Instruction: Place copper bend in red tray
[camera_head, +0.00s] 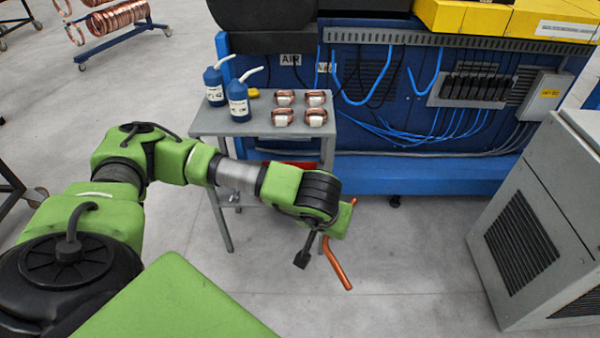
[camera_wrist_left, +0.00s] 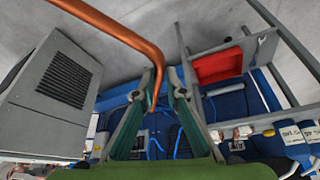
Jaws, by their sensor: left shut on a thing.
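The copper bend (camera_head: 337,263) hangs in the air in front of the grey table, its lower leg slanting down to the right. In the left wrist view the copper bend (camera_wrist_left: 122,34) runs from the top left and curves down between the fingertips. My left gripper (camera_wrist_left: 161,90) is shut on it; in the head view the gripper (camera_head: 311,246) is partly hidden by its own wrist. The red tray (camera_wrist_left: 217,66) sits on the table's lower level and looks empty where visible. In the head view only a sliver of the red tray (camera_head: 292,164) shows behind my arm.
The grey table (camera_head: 205,122) carries two blue bottles (camera_head: 238,101) and several copper coils (camera_head: 315,118). A blue machine bench (camera_head: 430,173) stands behind it. A grey cabinet (camera_head: 520,240) stands at right. The floor between is clear.

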